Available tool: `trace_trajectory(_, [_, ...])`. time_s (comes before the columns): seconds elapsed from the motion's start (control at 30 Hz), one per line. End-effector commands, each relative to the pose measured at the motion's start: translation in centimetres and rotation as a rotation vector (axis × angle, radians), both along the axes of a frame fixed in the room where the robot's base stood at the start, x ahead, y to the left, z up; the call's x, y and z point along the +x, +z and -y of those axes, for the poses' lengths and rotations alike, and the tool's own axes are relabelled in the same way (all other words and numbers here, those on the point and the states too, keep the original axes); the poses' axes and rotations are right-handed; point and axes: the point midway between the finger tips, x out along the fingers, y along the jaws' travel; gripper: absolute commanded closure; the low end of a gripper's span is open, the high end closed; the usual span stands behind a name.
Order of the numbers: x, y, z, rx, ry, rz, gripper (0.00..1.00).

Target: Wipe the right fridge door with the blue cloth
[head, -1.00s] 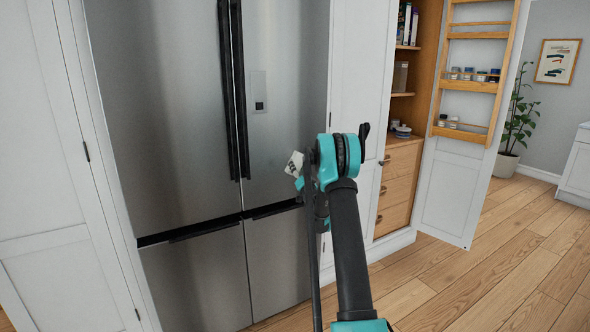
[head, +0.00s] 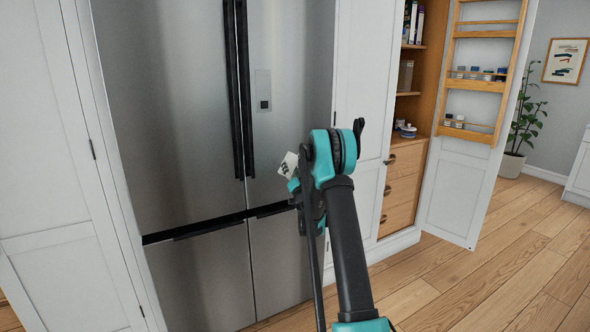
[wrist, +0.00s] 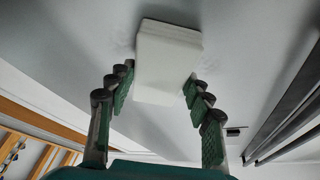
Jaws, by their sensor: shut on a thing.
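The right fridge door (head: 290,90) is brushed steel with a dark vertical handle and a small dispenser panel. It is closed and also fills much of the wrist view (wrist: 240,50). My gripper (wrist: 158,78) is shut on a white block (wrist: 168,58) with rounded edges, held between its green-padded fingers close to the door surface. I cannot tell whether the block touches the door. No blue cloth shows. In the head view my arm mostly hides the gripper; a small white piece with dark marks (head: 288,164) shows beside my wrist.
Dark door handles (head: 243,90) stand out from the fridge. An open pantry (head: 405,120) with wooden drawers is to the right, its door (head: 465,185) swung out with racks of jars. A potted plant (head: 520,130) stands farther right. Wooden floor (head: 480,280) is clear.

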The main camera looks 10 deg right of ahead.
Motion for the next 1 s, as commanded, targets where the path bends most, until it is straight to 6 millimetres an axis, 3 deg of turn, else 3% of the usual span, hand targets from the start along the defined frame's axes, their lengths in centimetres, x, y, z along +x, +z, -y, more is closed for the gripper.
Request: trace_trajectory(1.0, [-1.7, 0.0, -5.1, 0.000, 0.001, 0.001, 0.76])
